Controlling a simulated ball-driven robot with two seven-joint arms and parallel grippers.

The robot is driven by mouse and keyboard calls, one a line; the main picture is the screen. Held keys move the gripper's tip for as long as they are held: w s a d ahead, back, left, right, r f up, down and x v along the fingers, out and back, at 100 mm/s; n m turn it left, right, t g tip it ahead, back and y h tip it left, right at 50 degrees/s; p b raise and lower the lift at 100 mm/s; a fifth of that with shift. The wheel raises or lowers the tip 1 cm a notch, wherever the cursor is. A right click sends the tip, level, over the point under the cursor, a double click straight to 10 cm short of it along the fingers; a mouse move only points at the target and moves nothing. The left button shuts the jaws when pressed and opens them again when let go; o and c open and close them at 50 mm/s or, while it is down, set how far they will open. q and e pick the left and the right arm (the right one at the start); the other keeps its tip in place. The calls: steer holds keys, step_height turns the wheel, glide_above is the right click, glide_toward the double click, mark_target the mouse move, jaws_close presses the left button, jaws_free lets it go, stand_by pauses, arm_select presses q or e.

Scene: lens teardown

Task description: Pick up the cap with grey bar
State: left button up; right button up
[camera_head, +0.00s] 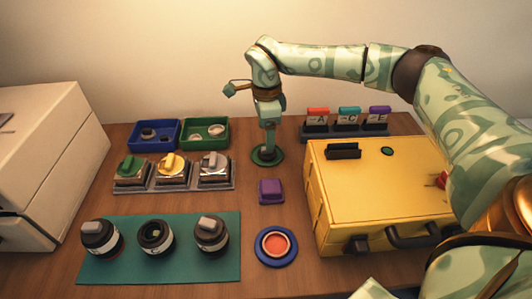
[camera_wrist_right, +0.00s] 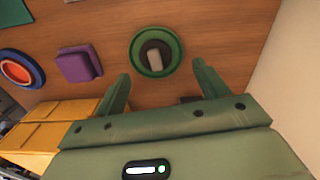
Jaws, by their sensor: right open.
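A dark round cap with a light grey bar (camera_wrist_right: 157,58) lies in a round green dish (camera_wrist_right: 136,46) in the right wrist view. In the head view the green dish (camera_head: 279,159) stands at the back middle of the table, and my gripper mostly hides what lies in it. My right gripper (camera_wrist_right: 164,88) is open and empty, its two fingertips apart on the near side of the dish. In the head view the right gripper (camera_head: 267,148) points down right above the dish. My left gripper is not in view.
A purple block (camera_head: 271,191) and a blue-rimmed red dish (camera_head: 276,246) stand nearer. A yellow case (camera_head: 375,205) is to the right. Lenses, two with grey-barred tops (camera_head: 208,226), stand on a green mat (camera_head: 180,273). Blue (camera_head: 134,134) and green trays (camera_head: 224,123) are left.

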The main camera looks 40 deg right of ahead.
steer(key=f, duration=0.1)
steer(key=f+b, duration=0.1)
steer(key=f, duration=0.1)
steer(key=f+b, duration=0.1)
steer(key=f, duration=0.1)
steer(key=shift+s+a+f, duration=0.1)
steer(key=shift+s, duration=0.2)
steer(key=c, duration=1)
steer(key=shift+r, duration=0.2)
